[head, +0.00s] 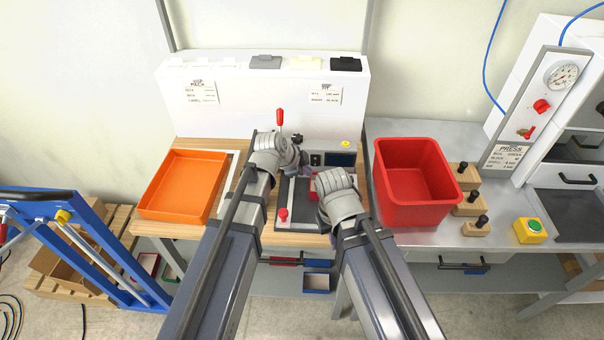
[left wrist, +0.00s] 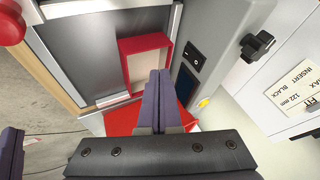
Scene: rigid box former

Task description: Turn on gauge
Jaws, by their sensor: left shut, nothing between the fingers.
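The gauge (head: 337,160) sits at the back of the wooden bench, a dark unit with a small display and a rocker switch (head: 316,159). The switch also shows in the left wrist view (left wrist: 195,58), beside a dark blue display (left wrist: 184,85). My left gripper (left wrist: 158,82) is shut and empty, its fingertips over the red-framed pocket just left of the gauge. In the head view its wrist hides most of the left gripper (head: 302,158). My right arm's wrist is right of it, over the fixture; its fingers are hidden.
An orange tray (head: 179,208) lies at left and a deep red bin (head: 414,215) at right. A red-knobbed lever (head: 279,119) stands behind my left wrist. A white cabinet (head: 228,116) closes off the back. The press with a dial (head: 562,76) stands far right.

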